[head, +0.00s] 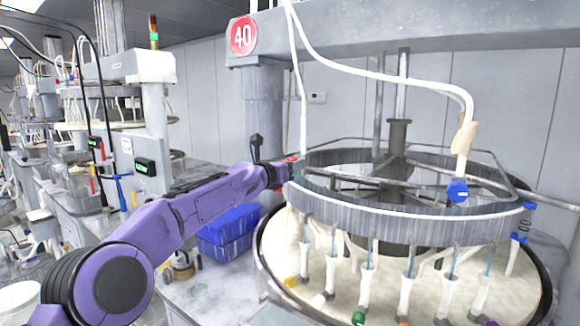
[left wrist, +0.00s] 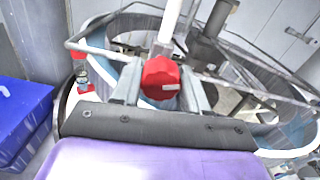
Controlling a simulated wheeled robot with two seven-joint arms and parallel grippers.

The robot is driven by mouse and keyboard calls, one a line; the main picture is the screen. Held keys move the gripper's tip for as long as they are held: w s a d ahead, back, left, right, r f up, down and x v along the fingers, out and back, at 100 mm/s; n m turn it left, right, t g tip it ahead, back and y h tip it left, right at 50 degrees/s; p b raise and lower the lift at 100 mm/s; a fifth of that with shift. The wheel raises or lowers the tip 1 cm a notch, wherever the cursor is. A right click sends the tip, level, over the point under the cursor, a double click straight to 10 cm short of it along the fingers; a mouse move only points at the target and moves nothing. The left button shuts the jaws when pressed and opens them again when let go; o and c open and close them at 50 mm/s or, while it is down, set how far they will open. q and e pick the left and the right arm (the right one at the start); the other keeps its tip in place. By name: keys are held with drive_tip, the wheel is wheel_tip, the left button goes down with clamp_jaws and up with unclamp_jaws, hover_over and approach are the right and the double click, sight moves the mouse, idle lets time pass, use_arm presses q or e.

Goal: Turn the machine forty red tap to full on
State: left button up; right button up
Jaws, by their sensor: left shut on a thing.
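The red tap (left wrist: 161,78) shows in the left wrist view between the two grey fingers of my left gripper (left wrist: 160,92), which is shut on it. A pale mark shows on the knob's face. In the head view my purple left arm reaches to the left rim of the round machine. There my left gripper (head: 284,170) hides most of the tap, and only a small bit of red (head: 291,159) shows. The sign with 40 (head: 243,35) is on the beam above. My right gripper is in neither view.
Several hanging tubes surround the pale platen (head: 285,240). Blue bins (head: 228,232) stand left of the machine, below my arm. A white hose crosses above the ring.

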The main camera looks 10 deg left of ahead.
use_arm(q)
drive_tip(key=shift+f+m, duration=0.15)
drive_tip(key=shift+m, duration=0.15)
drive_tip(key=m, duration=1)
drive_tip(key=shift+b, duration=0.3)
drive_tip(key=m, duration=0.6)
drive_tip(key=shift+b, duration=0.4)
drive_tip(key=m, duration=0.5)
drive_tip(key=shift+b, duration=0.4)
drive_tip(key=shift+r+m, duration=0.2)
drive_tip(key=shift+m, duration=0.1)
drive_tip(key=shift+a, duration=0.1)
drive_tip(key=o, duration=1.1)
drive_tip(key=shift+w, duration=0.1)
drive_tip(key=shift+c, duration=0.2)
